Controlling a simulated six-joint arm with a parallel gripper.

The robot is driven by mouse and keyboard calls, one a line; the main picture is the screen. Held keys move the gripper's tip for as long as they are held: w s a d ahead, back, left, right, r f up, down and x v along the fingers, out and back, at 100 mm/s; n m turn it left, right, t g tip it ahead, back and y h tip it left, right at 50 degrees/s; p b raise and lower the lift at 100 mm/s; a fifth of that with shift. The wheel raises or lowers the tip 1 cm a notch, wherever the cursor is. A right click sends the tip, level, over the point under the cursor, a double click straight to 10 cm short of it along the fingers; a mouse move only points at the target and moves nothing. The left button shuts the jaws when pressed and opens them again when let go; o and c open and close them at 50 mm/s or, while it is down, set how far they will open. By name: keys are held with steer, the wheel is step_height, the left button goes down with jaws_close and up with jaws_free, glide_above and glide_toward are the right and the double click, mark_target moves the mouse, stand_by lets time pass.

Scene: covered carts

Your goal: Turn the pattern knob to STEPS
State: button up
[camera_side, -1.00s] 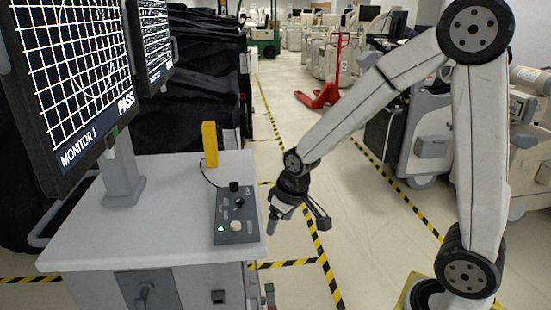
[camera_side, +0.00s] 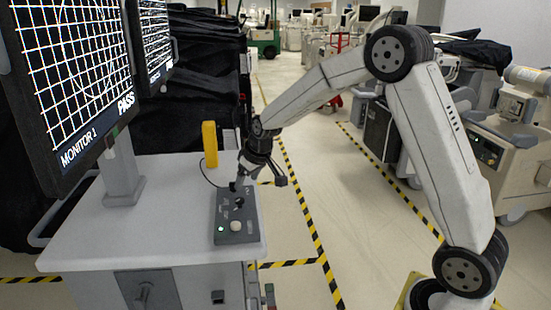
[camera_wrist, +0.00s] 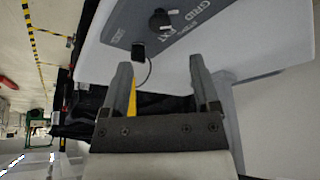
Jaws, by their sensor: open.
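My gripper (camera_side: 238,183) is at the box's far end, just behind the knob. In the wrist view my gripper (camera_wrist: 160,60) has its fingers apart with nothing held; the knob appears beyond the fingertips. Monitor 1 (camera_side: 75,80) shows a white grid and PASS.
A black block with a cable (camera_wrist: 138,52) sits at the box's far end, close to my fingertips. A yellow upright object (camera_side: 209,145) stands behind the box. The cart top (camera_side: 110,235) is clear left of the box; striped floor lies to the right.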

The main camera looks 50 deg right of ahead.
mark_target(240, 200)
steer(key=shift+x, duration=3.9)
jaws_close()
